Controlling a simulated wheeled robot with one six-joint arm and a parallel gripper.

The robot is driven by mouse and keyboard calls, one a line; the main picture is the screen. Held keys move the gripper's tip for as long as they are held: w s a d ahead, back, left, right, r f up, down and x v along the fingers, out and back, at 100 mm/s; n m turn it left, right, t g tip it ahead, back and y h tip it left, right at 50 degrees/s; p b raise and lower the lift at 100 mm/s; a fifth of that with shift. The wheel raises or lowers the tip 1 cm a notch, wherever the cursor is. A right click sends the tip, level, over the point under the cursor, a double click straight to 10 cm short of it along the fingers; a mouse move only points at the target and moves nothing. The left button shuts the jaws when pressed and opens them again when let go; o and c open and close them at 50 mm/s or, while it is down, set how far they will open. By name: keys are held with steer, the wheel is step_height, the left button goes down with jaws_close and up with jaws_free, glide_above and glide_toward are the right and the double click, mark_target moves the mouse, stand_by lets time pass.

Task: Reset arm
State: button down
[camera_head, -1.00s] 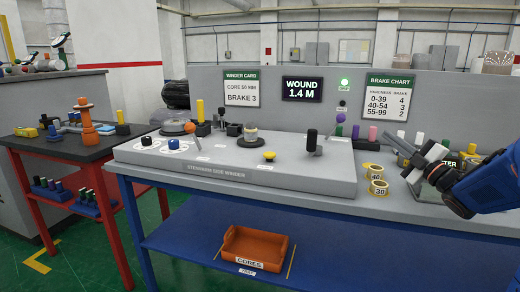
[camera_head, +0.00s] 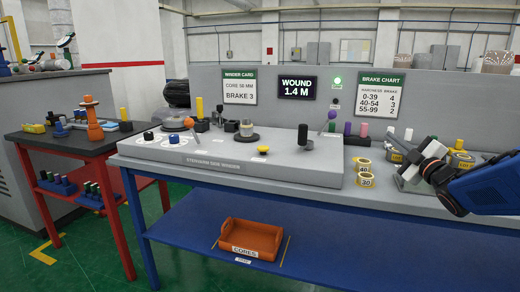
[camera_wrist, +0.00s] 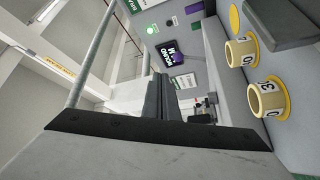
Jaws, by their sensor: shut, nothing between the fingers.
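My gripper (camera_head: 406,160) is at the right of the head view, on the end of my blue arm, raised over the right part of the bench. Its jaws are shut and I see nothing held in them. In the wrist view the dark shut fingers (camera_wrist: 160,100) point toward the bench's back panel and the WOUND display (camera_wrist: 168,52). In the head view two yellow rolls, marked 40 (camera_head: 364,165) and 30 (camera_head: 364,180), stand just left of the gripper, apart from it.
The grey winder (camera_head: 235,160) with knobs and levers fills the bench's middle. An orange CORES bin (camera_head: 252,240) sits on the lower blue shelf. A dark side table (camera_head: 75,140) with an orange spindle stands at left.

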steer(key=s+a+f+m+g+h, duration=0.1)
steer(key=s+a+f+m+g, duration=0.3)
steer(key=s+f, duration=0.3)
steer(key=s+a+f+m+g+h, duration=0.2)
steer(key=s+a+f+m+g, duration=0.2)
steer(key=s, duration=1.3)
steer(key=s+a+f+m+g+h, duration=0.1)
steer(key=s+a+f+m+g, duration=0.3)
steer(key=s+f+m+g, duration=0.3)
steer(key=s+f, duration=0.5)
steer(key=shift+a+f+h, duration=0.2)
steer(key=shift+a+h, duration=0.1)
steer(key=shift+a, duration=0.1)
steer(key=shift+s, duration=0.1)
